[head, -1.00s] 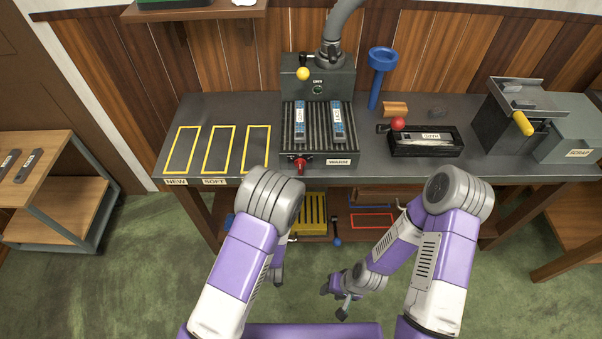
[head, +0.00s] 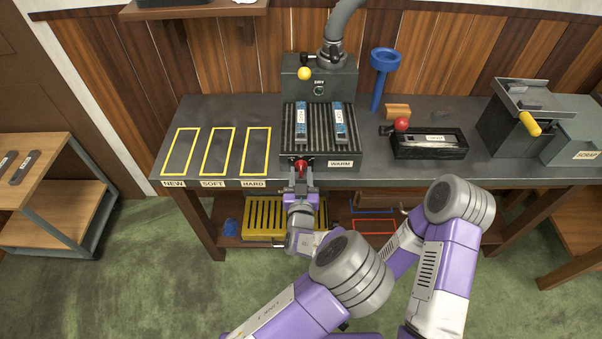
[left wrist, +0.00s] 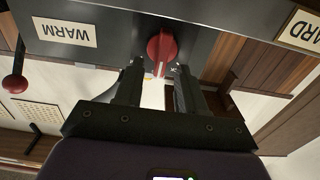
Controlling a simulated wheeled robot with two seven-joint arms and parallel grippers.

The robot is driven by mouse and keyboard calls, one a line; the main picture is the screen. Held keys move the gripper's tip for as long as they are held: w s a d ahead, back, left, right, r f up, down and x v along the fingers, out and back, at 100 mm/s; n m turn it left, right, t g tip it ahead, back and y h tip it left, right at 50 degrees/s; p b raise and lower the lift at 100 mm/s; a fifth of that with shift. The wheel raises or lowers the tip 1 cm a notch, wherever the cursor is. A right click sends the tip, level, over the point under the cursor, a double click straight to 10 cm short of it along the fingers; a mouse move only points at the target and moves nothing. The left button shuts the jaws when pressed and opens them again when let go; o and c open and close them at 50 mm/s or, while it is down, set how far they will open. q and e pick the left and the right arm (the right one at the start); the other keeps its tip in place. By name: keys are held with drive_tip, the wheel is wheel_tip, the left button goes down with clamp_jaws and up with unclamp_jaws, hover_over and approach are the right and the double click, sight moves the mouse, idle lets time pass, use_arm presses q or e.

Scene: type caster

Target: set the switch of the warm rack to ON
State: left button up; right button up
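The warm rack (head: 290,146) is a dark ribbed block on the bench, with a WARM label (head: 341,163) on its front. Its switch is a red knob (head: 300,166) at the left of that front; it also shows in the left wrist view (left wrist: 161,48), with a pale mark on it. Small lettering beside the knob is too small to read. My left gripper (head: 300,178) is just in front of the knob. In the left wrist view its two fingers (left wrist: 159,72) are apart, with the knob just beyond their tips, in line with the gap. My right gripper is hidden behind my left arm.
Two blue-labelled strips (head: 301,120) (head: 340,121) lie on the rack. Yellow outlined slots (head: 218,151) are at left, and a black tray with a red ball handle (head: 401,125) at right. A yellow slatted item (head: 265,217) is on the shelf below.

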use_arm(q)
drive_tip(key=shift+w, duration=0.7)
clamp_jaws()
drive_tip(key=shift+m, duration=0.4)
drive_tip(key=m, duration=0.6)
drive_tip(key=d+m, duration=0.1)
drive_tip(key=m, duration=0.3)
drive_tip(key=shift+f, duration=0.35)
